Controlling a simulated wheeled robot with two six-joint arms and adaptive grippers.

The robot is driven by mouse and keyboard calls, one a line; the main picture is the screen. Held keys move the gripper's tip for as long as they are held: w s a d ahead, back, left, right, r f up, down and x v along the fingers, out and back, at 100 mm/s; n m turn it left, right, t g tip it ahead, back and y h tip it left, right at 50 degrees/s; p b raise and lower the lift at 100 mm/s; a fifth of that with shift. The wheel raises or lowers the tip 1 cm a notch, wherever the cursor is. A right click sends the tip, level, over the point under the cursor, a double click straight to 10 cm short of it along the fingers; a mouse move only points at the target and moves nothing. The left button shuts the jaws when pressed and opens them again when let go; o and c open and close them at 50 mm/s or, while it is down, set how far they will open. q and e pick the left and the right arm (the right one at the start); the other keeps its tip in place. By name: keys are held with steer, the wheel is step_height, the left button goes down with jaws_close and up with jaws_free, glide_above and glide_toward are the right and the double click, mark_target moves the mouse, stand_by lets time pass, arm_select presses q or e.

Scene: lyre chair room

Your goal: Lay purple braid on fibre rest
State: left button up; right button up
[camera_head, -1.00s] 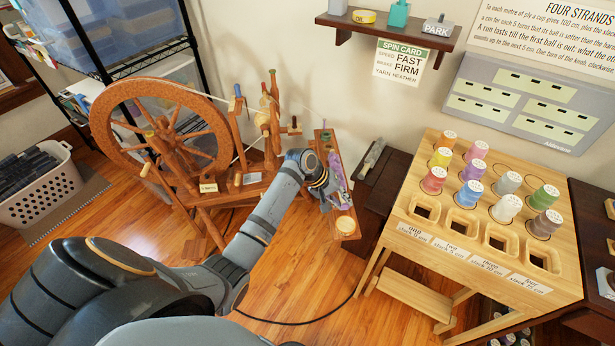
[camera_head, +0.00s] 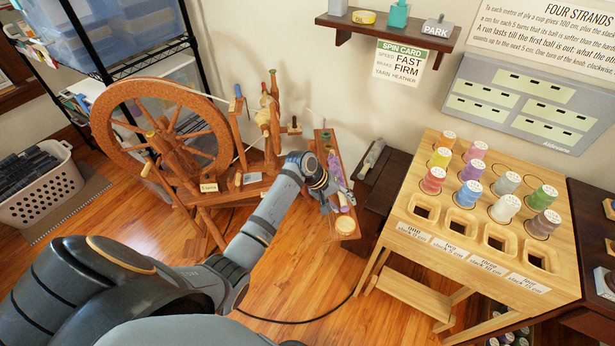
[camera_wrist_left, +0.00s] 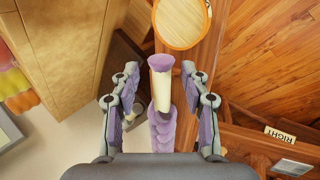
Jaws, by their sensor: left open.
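The purple braid (camera_head: 337,168) lies along a narrow wooden board (camera_head: 348,229) right of the spinning wheel. In the left wrist view the lavender braid (camera_wrist_left: 161,131) has a cream section and a flared purple end. My left gripper (camera_head: 335,198) is over the braid, its arm reaching in from the left. In the left wrist view my left gripper (camera_wrist_left: 160,82) is open, one finger on each side of the braid, with gaps visible. A round pale disc (camera_wrist_left: 183,20) sits on the board past the braid's end. I cannot tell which part is the fibre rest. My right gripper is not seen.
The spinning wheel (camera_head: 170,135) stands left of the board. A dark bench (camera_head: 381,190) is close on the right, then a pale wooden stand (camera_head: 405,262) with several coloured cones. A shelf (camera_head: 393,32) is on the wall above. A dark cable (camera_head: 300,322) crosses the floor.

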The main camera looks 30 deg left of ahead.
arm_select(q)
steer(key=shift+a+r, duration=0.15)
steer(key=shift+r, duration=0.1)
steer(key=v, duration=1.1)
steer(key=shift+s+r, duration=0.2)
